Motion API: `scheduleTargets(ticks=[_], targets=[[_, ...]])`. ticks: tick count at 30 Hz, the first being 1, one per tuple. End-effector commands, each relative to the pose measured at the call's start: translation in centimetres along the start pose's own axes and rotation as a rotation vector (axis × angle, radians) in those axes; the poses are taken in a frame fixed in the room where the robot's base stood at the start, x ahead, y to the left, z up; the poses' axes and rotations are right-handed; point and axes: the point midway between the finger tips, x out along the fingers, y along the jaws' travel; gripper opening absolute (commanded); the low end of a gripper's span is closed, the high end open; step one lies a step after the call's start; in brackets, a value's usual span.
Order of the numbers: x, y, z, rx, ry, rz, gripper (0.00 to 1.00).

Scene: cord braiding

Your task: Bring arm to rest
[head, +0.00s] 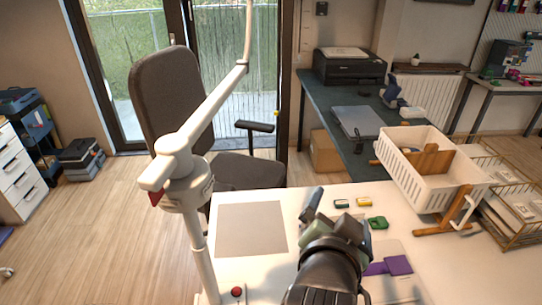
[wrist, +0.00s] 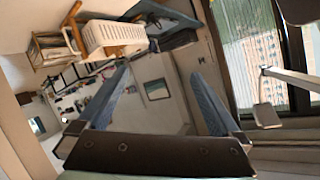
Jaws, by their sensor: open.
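My gripper (head: 312,197) is raised over the white table (head: 300,193), seen from behind and partly hidden by my own wrist. In the wrist view its two blue fingers stand wide apart with nothing between them (wrist: 158,72). That view looks past the fingers into the room. On the table to the right of my gripper lie a green piece (head: 378,223), a yellow piece (head: 364,202), a small dark green piece (head: 341,204) and a purple piece (head: 398,265). My arm partly covers this area.
A grey mat (head: 250,228) lies bare at the table's left. A white jointed stand (head: 197,185) rises at the left edge near a red button (head: 237,292). A white basket (head: 407,172), a wooden clamp-like frame (head: 452,218) and a wire rack (head: 510,222) stand right. A chair (head: 168,100) is behind.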

Motion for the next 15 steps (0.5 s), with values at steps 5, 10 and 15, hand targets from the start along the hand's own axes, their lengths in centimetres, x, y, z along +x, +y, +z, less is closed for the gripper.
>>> scheduleTargets(ticks=[5,10,15], targets=[[-5.4,-9.3,-9.6,-0.137,0.295,-0.273,1.00],[-13.5,-15.9,-17.2,-0.238,0.607,-0.471,1.00],[-21.7,-19.1,-22.2,-0.292,0.887,-0.586,1.00]])
